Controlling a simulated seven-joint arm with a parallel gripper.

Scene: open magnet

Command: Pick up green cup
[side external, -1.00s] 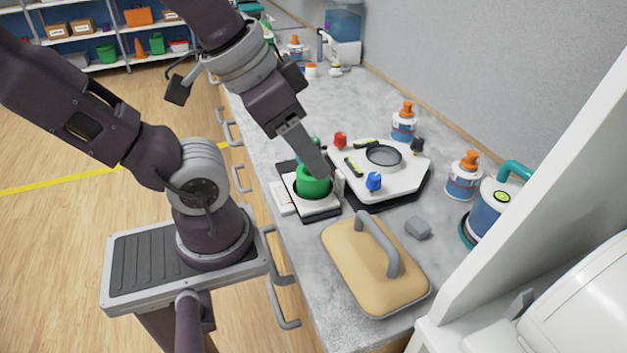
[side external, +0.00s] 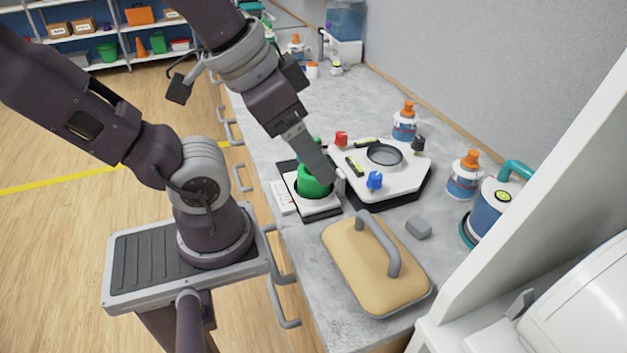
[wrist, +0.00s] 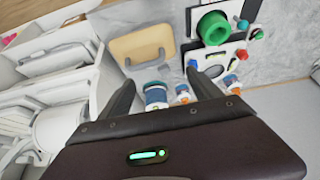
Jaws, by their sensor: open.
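The green cup (side external: 310,187) sits on a small white and black device at the near left side of the counter. The cup also shows in the wrist view (wrist: 213,28), upper right, with its open round top visible. My gripper (side external: 336,180) is low over the cup's right side and hides part of it in the side view. In the wrist view my gripper (wrist: 160,78) has its fingers wide apart with nothing held between them. The cup lies outside the gap, beyond the right finger. Whether a finger touches the cup I cannot tell.
A white hexagonal device (side external: 405,180) with a blue knob (side external: 374,180) and a red knob (side external: 341,139) stands just right of the cup. A tan handled lid (side external: 350,262) lies in front. Orange-capped bottles (side external: 465,175) stand along the wall. The counter farther back is clearer.

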